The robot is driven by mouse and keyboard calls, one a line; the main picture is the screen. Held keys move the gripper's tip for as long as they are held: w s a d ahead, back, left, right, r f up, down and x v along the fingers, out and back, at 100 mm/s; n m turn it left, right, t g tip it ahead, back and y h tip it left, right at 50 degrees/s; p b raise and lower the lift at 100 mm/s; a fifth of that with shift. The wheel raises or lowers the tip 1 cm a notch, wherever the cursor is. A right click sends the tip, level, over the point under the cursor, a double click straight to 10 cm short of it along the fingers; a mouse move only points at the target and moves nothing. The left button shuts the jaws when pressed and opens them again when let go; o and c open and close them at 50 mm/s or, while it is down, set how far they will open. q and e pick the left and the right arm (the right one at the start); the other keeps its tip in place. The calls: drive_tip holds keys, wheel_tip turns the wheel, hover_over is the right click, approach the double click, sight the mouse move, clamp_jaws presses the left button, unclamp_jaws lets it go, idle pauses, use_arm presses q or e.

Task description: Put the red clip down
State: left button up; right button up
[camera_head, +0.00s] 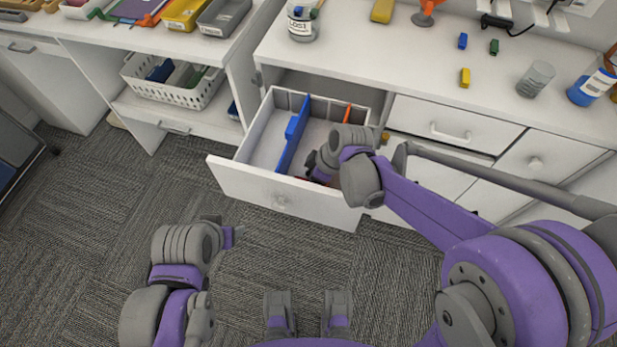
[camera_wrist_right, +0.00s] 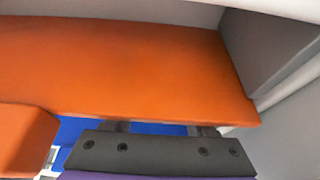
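An open white drawer (camera_head: 270,188) has a blue divider (camera_head: 291,140) and an orange divider (camera_head: 347,113) in it. My right gripper (camera_head: 318,170) reaches down into the drawer, to the right of the blue divider. A small dark red patch shows low beside its fingers; I cannot tell if it is the red clip or if the fingers hold it. In the right wrist view, the orange divider (camera_wrist_right: 120,65) fills most of the picture and no clip is clear. My left gripper (camera_head: 230,237) is over the carpet, left of the drawer; its fingers are mostly hidden.
The counter above holds a glass jar (camera_head: 303,20), a grey cup (camera_head: 536,79), a blue bottle (camera_head: 590,87), and small blue, green and yellow blocks. A white basket (camera_head: 175,82) is on the left shelf. Carpet before the drawer is free.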

drive_tip(key=shift+d+r, duration=0.1)
drive_tip(key=shift+r, duration=0.4)
drive_tip(key=p+v, duration=0.2)
drive_tip(key=v, duration=0.9)
drive_tip(key=shift+s+r, duration=0.1)
drive_tip(key=shift+r, duration=0.05)
